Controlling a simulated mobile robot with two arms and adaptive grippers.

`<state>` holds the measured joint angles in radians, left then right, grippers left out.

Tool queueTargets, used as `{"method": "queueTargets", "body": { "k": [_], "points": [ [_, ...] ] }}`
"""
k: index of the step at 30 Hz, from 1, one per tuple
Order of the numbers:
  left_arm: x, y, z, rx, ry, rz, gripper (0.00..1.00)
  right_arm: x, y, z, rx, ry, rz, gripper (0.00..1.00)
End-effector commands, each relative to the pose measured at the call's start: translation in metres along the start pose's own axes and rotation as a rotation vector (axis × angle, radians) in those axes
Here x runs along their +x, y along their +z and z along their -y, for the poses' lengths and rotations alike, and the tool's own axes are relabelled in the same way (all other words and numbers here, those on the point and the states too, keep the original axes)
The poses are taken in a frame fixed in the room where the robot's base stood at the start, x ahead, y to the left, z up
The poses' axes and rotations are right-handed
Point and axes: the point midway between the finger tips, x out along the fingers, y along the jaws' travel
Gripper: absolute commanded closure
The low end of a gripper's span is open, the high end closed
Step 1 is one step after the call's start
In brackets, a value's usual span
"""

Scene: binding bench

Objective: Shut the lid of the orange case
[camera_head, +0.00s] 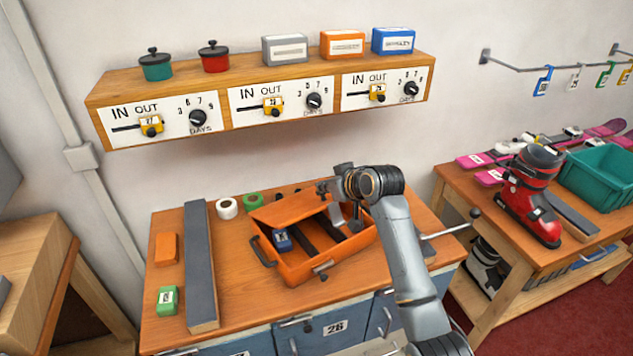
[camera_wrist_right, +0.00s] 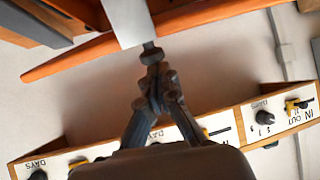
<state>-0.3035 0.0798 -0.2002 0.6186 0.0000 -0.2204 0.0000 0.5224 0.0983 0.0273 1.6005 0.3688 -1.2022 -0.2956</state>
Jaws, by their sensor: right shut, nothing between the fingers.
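The orange case (camera_head: 312,272) stands open on the wooden bench, its handle at the left and a latch on its front. Its lid (camera_head: 285,208) is raised along the back side, tilted rather than flat on the case. A blue item and dark strips lie inside. My right gripper (camera_head: 323,189) is shut and empty by the right end of the lid; I cannot tell whether it touches it. In the right wrist view my gripper (camera_wrist_right: 152,52) has its fingertips together near a long orange edge (camera_wrist_right: 75,58). My arm hides the case's right end. My left gripper is not in view.
A long grey bar (camera_head: 200,265), an orange block (camera_head: 166,248) and a green block (camera_head: 168,300) lie left of the case. Tape rolls (camera_head: 227,208) sit behind it. A wall shelf (camera_head: 265,98) with dials hangs above. A red boot (camera_head: 535,195) stands on the right bench.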

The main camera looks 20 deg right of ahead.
Motion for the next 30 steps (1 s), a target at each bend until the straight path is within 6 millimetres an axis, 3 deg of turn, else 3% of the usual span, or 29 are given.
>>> {"method": "queueTargets", "body": {
  "k": [1, 7, 12, 17, 30],
  "points": [
    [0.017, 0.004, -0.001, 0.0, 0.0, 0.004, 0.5, 0.006, 0.02, -0.001, 0.0, 0.001, -0.037, 1.0],
    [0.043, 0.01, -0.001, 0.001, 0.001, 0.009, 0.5, 0.006, 0.057, -0.001, -0.003, 0.001, -0.12, 1.0],
    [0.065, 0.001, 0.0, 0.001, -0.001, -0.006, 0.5, 0.011, 0.09, 0.0, 0.0, 0.0, -0.197, 1.0],
    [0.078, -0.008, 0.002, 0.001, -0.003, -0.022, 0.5, 0.014, 0.105, 0.0, -0.002, 0.0, -0.257, 1.0],
    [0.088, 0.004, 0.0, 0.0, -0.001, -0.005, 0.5, 0.021, 0.124, 0.0, 0.0, -0.002, -0.252, 1.0]
  ]
}}
